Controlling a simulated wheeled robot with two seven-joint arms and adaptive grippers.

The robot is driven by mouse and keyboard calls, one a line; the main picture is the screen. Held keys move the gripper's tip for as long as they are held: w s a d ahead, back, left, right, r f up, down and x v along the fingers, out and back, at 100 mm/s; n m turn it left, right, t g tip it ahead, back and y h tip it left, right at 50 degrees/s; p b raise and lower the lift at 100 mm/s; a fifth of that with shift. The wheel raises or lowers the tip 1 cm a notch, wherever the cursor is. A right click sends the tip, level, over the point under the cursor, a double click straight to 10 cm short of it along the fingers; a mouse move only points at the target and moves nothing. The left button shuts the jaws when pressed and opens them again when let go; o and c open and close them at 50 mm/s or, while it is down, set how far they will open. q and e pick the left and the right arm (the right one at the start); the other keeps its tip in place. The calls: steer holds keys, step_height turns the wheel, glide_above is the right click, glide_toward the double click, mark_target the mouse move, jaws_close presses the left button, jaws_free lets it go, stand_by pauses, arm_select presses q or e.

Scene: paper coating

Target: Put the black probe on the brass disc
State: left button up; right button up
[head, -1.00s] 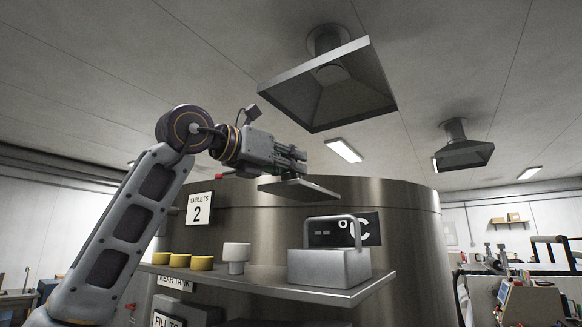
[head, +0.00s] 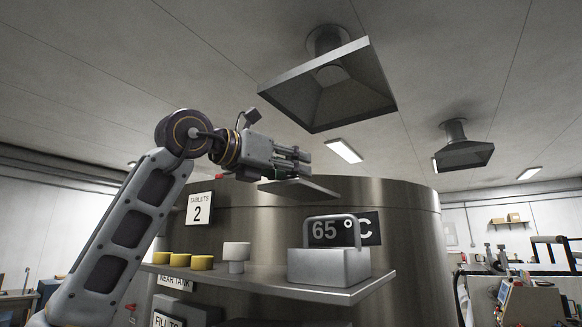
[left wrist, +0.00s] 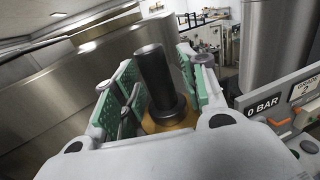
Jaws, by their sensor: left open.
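The black probe (left wrist: 155,75) stands upright, or nearly so, between my left fingers in the left wrist view. Its wider foot is over the brass disc (left wrist: 178,122) and seems to rest on it. Part of the disc is hidden by my gripper's body. My left gripper (head: 303,163) is open, with its green pads on either side of the probe, just above the small upper shelf (head: 305,190). In the head view I cannot make out the probe or the disc. My right gripper is not in view.
A grey hood (head: 330,85) hangs above my gripper.

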arm_select(q)
steer(key=shift+r, duration=0.2)
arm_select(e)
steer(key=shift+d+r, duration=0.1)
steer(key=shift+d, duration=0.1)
arm_select(q)
steer(key=b+v, duration=0.2)
steer(key=v, duration=1)
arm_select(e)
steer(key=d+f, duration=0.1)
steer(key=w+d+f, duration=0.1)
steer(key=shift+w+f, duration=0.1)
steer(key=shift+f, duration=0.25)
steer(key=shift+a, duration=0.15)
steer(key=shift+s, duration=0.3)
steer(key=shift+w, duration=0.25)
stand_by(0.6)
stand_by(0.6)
